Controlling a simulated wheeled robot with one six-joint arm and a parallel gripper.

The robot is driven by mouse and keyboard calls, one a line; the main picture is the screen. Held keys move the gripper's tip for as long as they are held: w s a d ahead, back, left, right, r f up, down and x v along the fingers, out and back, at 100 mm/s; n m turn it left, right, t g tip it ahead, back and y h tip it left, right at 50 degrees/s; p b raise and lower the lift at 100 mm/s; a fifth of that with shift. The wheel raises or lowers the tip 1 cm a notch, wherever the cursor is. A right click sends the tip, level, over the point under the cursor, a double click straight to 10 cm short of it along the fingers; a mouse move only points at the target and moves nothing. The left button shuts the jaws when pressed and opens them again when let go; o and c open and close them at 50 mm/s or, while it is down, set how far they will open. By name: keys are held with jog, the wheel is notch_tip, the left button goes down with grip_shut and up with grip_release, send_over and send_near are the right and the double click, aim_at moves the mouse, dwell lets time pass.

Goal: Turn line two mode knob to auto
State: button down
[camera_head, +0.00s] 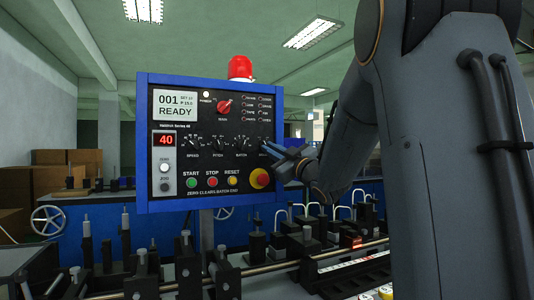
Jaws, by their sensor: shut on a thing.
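A blue-framed control panel (143,150) stands in the middle of the head view, facing me. My gripper (272,149) reaches in from the right to the right end of its row of black knobs. The bluish fingers are shut on the rightmost knob there, which they mostly hide. I cannot read its label or tell which way it points. The other black knobs in the row, speed (192,142), pitch (218,142) and batch (242,142), are in plain view. A red rotary knob (224,107) sits above them.
A yellow-ringed red stop button (259,178) lies just below my gripper. Green start (191,182), red stop (212,182) and yellow reset (232,181) buttons line the panel's lower part. A red beacon (240,68) tops the panel. Machine rails and black fixtures fill the foreground.

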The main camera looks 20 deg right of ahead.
jog(key=shift+a+r, duration=0.1)
jog(key=shift+r, duration=0.3)
jog(key=c, duration=1.8)
grip_release()
jog(key=shift+c, duration=0.2)
jog(key=shift+f, duration=0.2)
jog(key=b+v, duration=0.1)
jog(key=v, duration=0.6)
jog(key=shift+s+f, duration=0.15)
jog(key=shift+s, duration=0.15)
